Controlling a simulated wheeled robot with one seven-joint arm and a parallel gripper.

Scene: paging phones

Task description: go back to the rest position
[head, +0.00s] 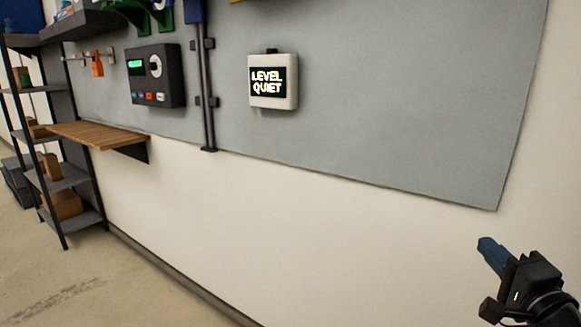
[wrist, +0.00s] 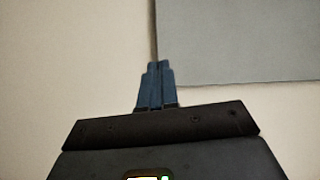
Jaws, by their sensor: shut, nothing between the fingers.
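My gripper (head: 484,243) is at the lower right of the head view, in front of the white wall and just below the grey panel. Its blue fingers are closed together with nothing between them. In the wrist view the fingers (wrist: 155,68) point toward the wall near the lower left corner of the grey panel (wrist: 240,45). The gripper touches nothing that I can see. The rest position itself is not marked in either view.
A wooden shelf (head: 95,133) juts out at left, beside a rack (head: 65,178) with boxes.

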